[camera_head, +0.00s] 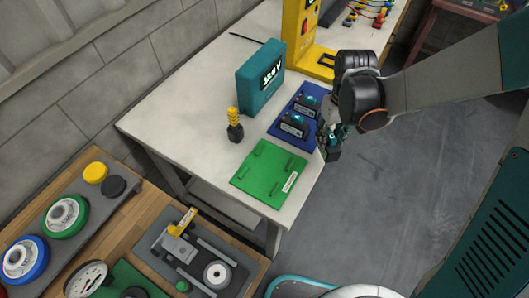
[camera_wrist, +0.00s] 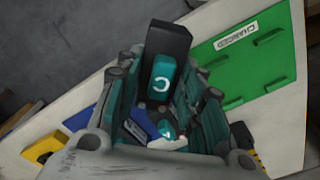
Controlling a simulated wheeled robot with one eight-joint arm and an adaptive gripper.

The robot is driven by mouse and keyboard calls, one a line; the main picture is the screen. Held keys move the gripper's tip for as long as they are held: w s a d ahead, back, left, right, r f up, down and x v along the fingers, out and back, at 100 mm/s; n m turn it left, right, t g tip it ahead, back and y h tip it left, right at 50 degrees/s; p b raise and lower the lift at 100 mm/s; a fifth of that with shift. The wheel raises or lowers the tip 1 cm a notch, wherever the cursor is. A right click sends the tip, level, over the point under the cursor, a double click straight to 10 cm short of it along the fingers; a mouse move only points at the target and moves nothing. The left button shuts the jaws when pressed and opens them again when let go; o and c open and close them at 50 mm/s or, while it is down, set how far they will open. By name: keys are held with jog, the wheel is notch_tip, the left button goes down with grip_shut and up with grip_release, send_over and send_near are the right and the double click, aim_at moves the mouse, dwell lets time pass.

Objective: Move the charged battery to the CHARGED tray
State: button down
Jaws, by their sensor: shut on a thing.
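My gripper (camera_head: 329,143) is shut on a black battery with a teal label (camera_wrist: 166,76). The label bears a light mark like a C. In the head view the gripper hangs just past the table's right edge, with the held battery (camera_head: 331,154) low between the fingers and partly hidden. The green tray (camera_head: 262,171) lies flat at the table's near end, left of the gripper, with no battery on it. Its label reads CHARGED in the wrist view (camera_wrist: 237,35).
A blue tray (camera_head: 273,130) behind the green one holds two dark batteries (camera_head: 295,126) with teal tops. A teal box (camera_head: 259,80), a black-and-yellow item (camera_head: 234,126) and a yellow device (camera_head: 298,40) stand on the white table. Floor is open to the right.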

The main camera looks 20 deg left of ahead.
jog(key=s+a+r+n, duration=0.1)
jog(key=s+a+n, duration=0.45)
jog(key=a, duration=0.35)
jog(key=s+a+r+n, duration=0.1)
jog(key=s+a+n, duration=0.3)
jog(key=s+a, duration=0.4)
jog(key=shift+m, duration=0.25)
jog(key=shift+w+a+f+b, duration=0.15)
jog(key=shift+f+b, duration=0.7)
jog(key=shift+f, duration=0.25)
jog(key=shift+w+a+f+b, duration=0.2)
jog(key=shift+f+b, duration=0.65)
jog(key=shift+f, duration=0.25)
jog(key=shift+w+a+f+b, duration=0.15)
jog(key=shift+f+b, duration=0.7)
jog(key=shift+f, duration=0.25)
jog(key=shift+f+b, duration=0.95)
jog(key=c, duration=1)
grip_release()
